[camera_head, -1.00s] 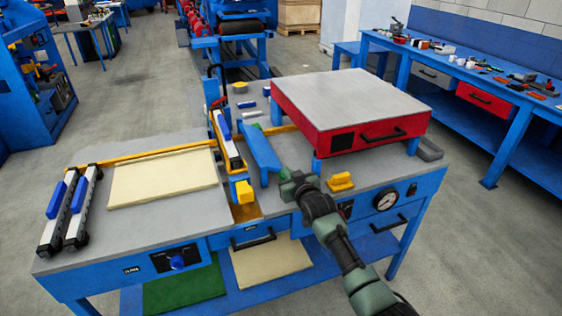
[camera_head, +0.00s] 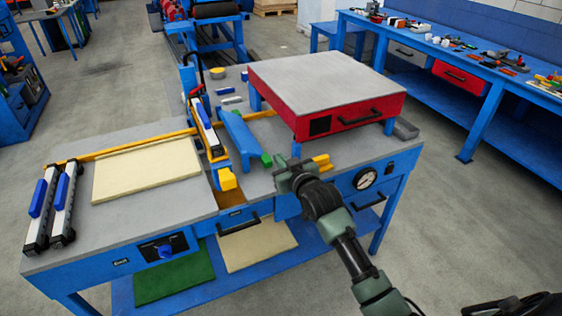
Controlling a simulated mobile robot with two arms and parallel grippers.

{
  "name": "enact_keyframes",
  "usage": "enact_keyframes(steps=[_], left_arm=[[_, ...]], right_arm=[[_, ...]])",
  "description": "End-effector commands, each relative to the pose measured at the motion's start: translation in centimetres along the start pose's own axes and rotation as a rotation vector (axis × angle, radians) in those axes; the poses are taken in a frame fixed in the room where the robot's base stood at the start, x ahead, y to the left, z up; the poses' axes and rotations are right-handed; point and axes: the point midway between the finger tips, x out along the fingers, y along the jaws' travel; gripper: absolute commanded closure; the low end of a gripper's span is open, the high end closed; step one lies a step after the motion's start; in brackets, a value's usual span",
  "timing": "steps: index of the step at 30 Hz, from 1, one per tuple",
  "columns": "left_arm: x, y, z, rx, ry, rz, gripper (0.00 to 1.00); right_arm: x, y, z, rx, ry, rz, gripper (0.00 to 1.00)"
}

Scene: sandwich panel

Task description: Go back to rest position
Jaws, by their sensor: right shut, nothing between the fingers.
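My right arm comes in from the lower right. Its grey-green gripper (camera_head: 284,168) is shut and empty, above the front of the workbench (camera_head: 130,225). My left gripper is not in view.
A red press box (camera_head: 360,117) with a grey top stands on the bench's right side. A cream panel (camera_head: 147,168) lies on the left, beside two black-and-white bars (camera_head: 62,215). A blue tool table (camera_head: 470,125) stands at the right. The floor between is clear.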

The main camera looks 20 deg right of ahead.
Motion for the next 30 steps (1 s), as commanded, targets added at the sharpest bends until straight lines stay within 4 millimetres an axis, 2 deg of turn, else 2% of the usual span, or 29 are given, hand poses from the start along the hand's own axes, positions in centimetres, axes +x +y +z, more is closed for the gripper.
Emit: enact_keyframes(steps=[15,17,19,20,23,26,30], left_arm=[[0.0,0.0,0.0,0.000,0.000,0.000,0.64],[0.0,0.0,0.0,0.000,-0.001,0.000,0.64],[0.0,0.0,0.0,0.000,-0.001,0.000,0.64],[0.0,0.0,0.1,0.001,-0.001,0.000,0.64],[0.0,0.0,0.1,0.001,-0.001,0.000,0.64],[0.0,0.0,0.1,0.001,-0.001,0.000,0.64],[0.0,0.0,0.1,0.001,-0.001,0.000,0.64]], right_arm=[[-0.2,0.0,0.0,0.000,0.000,0.000,1.00],[-0.2,0.0,0.3,0.000,-0.006,0.000,1.00],[0.0,-0.1,1.8,0.000,-0.028,-0.001,1.00],[0.1,-0.2,2.8,0.000,-0.044,-0.002,1.00],[0.3,-0.8,7.7,-0.001,-0.120,-0.007,1.00],[-0.1,-1.6,14.3,-0.005,-0.219,-0.016,1.00],[-1.9,-2.8,24.0,-0.012,-0.363,-0.030,1.00]])
